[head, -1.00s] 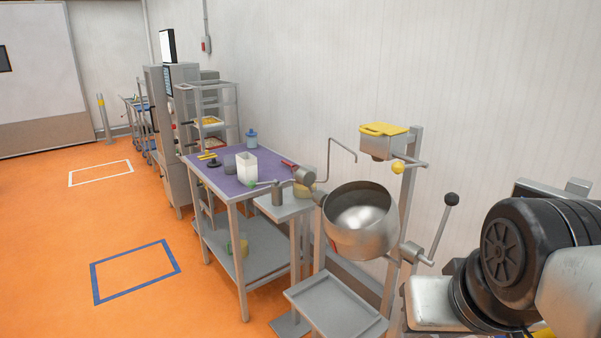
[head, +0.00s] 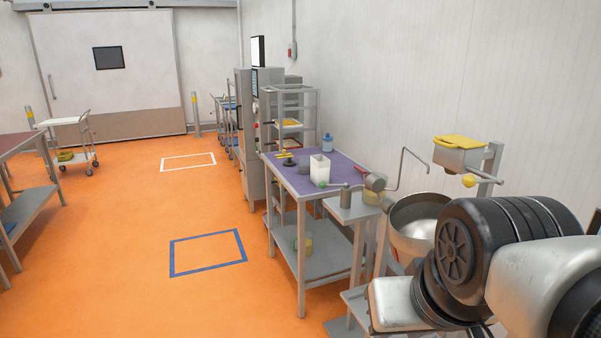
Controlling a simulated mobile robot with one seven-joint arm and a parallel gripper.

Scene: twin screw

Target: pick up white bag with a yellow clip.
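I cannot make out a white bag with a yellow clip for certain. A white, upright, open-topped box shape (head: 320,168) stands on the purple-topped table (head: 345,172); no clip shows on it. A small yellow item (head: 284,153) lies near a dark round-based object at that table's left end. My gripper is out of view; only dark and pale links of my arm show at the lower right.
A steel bowl (head: 408,235) on a stand is partly hidden behind my arm. A yellow-lidded box (head: 460,152) stands above it. A white-topped cart (head: 68,122) and a table (head: 18,142) are at left. The orange floor (head: 125,240) between is open.

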